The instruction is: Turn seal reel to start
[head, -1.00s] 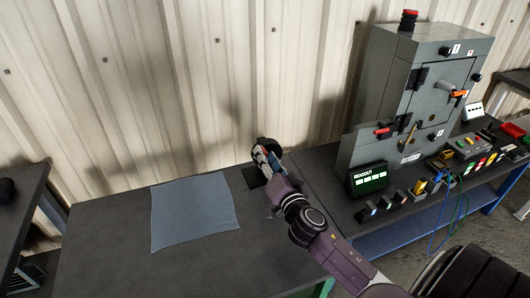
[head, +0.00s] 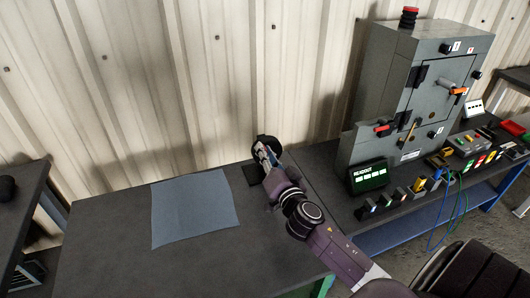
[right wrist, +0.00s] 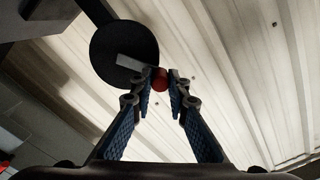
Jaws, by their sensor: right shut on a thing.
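The seal reel (head: 267,142) is a black disc standing on a dark base at the back edge of the middle table, near the corrugated wall. In the right wrist view the black disc (right wrist: 112,48) carries a grey crank bar (right wrist: 133,63) that runs to a red knob (right wrist: 160,82). My right gripper (head: 265,156) is at the reel, its fingers partly covering it in the head view. In the right wrist view the right gripper (right wrist: 161,84) has its blue-padded fingers closed around the red knob. My left gripper is not in view.
A blue-grey mat (head: 195,209) lies flat on the table left of the reel. A grey cabinet (head: 420,85) stands on the right bench with a readout box (head: 368,178) and several small parts and cables. The front of the middle table is clear.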

